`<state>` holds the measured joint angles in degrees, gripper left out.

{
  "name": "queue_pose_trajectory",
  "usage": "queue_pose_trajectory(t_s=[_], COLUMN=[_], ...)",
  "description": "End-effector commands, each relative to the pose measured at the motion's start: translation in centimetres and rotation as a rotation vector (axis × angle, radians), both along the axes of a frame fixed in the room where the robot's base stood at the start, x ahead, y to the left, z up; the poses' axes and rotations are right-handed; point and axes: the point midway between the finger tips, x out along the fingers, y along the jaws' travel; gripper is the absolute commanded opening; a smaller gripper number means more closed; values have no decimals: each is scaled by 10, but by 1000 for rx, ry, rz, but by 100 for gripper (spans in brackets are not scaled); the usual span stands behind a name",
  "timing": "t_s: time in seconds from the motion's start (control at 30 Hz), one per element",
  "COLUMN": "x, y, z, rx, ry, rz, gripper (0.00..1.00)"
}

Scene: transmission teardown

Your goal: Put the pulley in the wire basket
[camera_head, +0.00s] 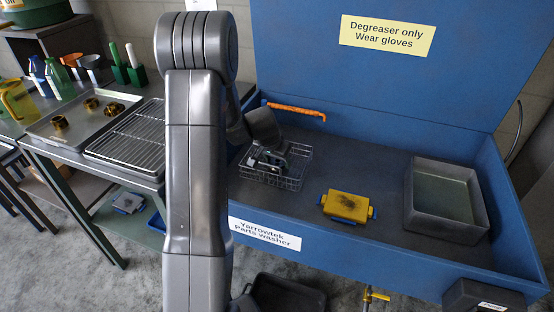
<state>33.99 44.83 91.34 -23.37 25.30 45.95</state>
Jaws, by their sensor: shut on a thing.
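A metal tray (72,117) with brass parts and a wire rack (130,140) are on the left bench.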

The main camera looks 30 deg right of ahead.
Motion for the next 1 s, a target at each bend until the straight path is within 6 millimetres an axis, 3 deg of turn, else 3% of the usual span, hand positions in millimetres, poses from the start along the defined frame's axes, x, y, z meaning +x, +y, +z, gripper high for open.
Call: queue_pose_trajectory(t_s=[0.03, 0.07, 0.17, 0.57, 1.0], x=[0, 0, 0, 0, -14], y=[0, 0, 0, 0, 26], z=[-2, -3, -1, 3, 76], rx=[-1, 0, 0, 0, -3], ry=[-2, 0, 0, 0, -4], rz=[0, 0, 0, 0, 1], gripper=[21, 61, 80, 81, 81])
